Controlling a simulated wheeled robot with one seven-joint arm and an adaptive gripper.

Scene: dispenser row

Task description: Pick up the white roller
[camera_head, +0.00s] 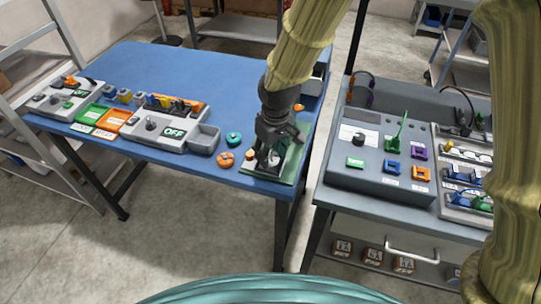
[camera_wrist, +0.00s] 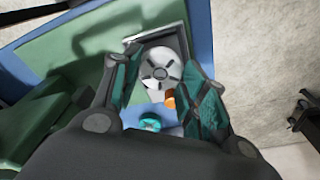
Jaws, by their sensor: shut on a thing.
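The white roller (camera_wrist: 158,62) shows in the wrist view as a round white end with dark slots, between the two fingers. My gripper (camera_wrist: 160,72) is shut on it, one teal-padded finger on each side. A dark square frame lies around or behind the roller; I cannot tell how they touch. In the camera_head view my gripper (camera_head: 266,162) is low over the front right corner of the blue table, above a green mat (camera_head: 291,165). The fingers mostly hide the roller there.
On the blue table (camera_head: 190,75), a teal round piece (camera_head: 234,139) and an orange round piece (camera_head: 225,159) lie left of my gripper. A grey control panel (camera_head: 172,128) stands further left. A grey table (camera_head: 335,200) with another panel stands right, across a gap.

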